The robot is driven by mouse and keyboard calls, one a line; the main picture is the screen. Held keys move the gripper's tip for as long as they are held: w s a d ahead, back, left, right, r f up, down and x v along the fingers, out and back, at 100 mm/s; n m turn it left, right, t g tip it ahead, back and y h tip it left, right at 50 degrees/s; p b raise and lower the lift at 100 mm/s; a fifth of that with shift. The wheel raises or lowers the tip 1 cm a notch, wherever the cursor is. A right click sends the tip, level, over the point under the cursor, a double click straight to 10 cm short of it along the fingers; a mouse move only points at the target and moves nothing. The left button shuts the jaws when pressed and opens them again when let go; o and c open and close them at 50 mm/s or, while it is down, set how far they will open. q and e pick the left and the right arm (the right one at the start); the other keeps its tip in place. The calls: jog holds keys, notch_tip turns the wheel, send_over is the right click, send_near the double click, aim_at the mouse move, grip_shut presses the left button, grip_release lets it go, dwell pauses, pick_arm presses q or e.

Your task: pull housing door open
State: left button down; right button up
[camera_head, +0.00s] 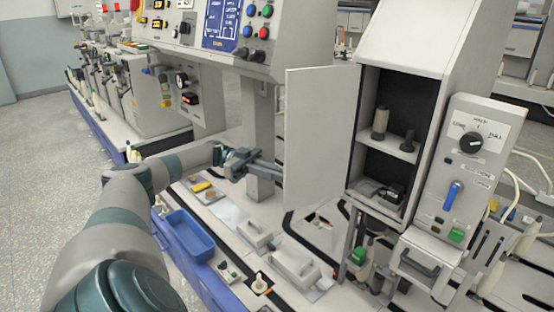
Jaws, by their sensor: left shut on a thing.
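The housing door (322,125) is a pale grey panel that stands swung open to the left of the white housing (425,35). The housing's dark inside shows, with a shelf (387,148) that bears a bobbin (380,122) and a smaller dark piece (408,141). My left gripper (279,172) reaches in from the left and is shut at the door's free left edge. The exact grip on the door is too small to make out. My right gripper is not in view.
A control panel with a knob (471,142) and a blue lever (452,194) stands right of the housing. A blue tray (187,235) lies on the bench front. A grey post (258,125) rises behind my left gripper. Small white blocks (296,267) lie below the door.

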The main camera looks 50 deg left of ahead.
pick_arm(q)
jog(key=shift+w+d+r, duration=0.1)
jog(key=shift+w+r, duration=0.05)
jog(key=shift+w, duration=0.05)
